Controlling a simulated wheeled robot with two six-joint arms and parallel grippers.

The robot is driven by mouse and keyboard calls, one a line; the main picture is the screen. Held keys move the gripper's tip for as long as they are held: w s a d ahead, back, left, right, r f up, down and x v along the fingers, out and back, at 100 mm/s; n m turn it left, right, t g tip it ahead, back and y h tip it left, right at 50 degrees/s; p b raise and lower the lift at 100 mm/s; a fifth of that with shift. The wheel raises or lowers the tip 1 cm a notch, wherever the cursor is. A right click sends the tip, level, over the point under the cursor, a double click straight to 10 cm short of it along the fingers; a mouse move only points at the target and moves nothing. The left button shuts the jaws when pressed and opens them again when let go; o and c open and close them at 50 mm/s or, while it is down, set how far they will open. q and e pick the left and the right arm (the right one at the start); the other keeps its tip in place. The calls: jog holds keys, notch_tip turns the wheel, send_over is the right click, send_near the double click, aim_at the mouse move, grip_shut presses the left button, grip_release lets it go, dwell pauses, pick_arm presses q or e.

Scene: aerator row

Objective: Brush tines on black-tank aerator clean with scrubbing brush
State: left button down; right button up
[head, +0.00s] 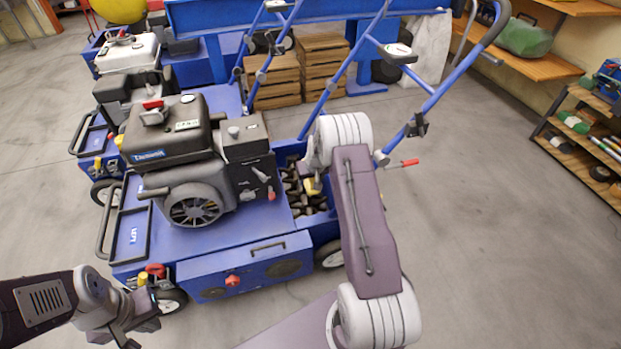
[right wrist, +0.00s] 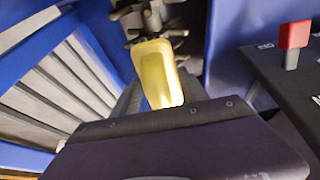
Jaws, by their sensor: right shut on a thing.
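The black-tank aerator (head: 165,135) stands at the left centre, with a black engine on a blue deck. Its dark tines (head: 305,195) show in the open bay right of the engine, and some show at the top of the right wrist view (right wrist: 150,20). My right gripper (right wrist: 158,92) is shut on the yellow scrubbing brush (right wrist: 155,62), which points toward the tines. A bit of the yellow brush shows beside my arm in the head view (head: 311,186). Bristles and any contact with the tines are hidden. My left gripper (head: 130,318) is low left, near the aerator's front corner; its finger gap is unclear.
A white-tank aerator (head: 128,52) stands behind. Wooden crates (head: 272,82) sit at the back beneath a blue bench. Blue handlebars (head: 440,90) rise beside my right arm. Shelves (head: 590,135) line the right wall. The floor (head: 490,220) at the right is clear.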

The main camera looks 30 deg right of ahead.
jog(key=shift+f+b, duration=1.5)
jog(key=shift+f, duration=1.15)
jog(key=shift+f+b, duration=0.35)
jog(key=shift+f, duration=0.15)
jog(key=shift+w+d, duration=0.25)
jog(key=shift+w, duration=0.75)
jog(key=w, duration=0.2)
jog(key=shift+w+d+b, duration=0.35)
jog(key=shift+w, duration=0.05)
